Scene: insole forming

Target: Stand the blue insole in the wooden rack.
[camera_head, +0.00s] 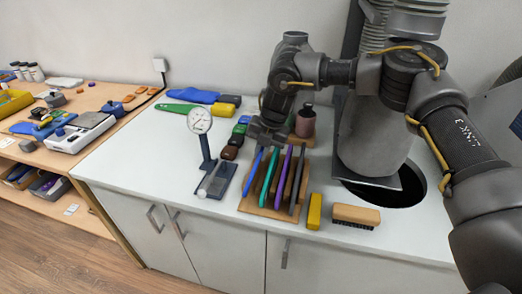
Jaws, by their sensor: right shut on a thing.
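The blue insole (252,172) stands on edge, leaning slightly, at the leftmost place of the wooden rack (246,204). My right gripper (266,140) is directly above it, shut on its upper end. The gripper covers the top of the insole and part of the rack's back. I cannot tell whether the insole's lower edge rests fully on the rack base. A teal, a purple and a dark insole stand in the rack to its right. My left gripper is not in view.
A dial gauge (200,122) on a stand is left of the rack. A yellow block (314,211) and a wooden brush (356,215) lie to its right. A dark round opening (405,188) is further right. Several small coloured blocks and a bottle (305,122) are behind.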

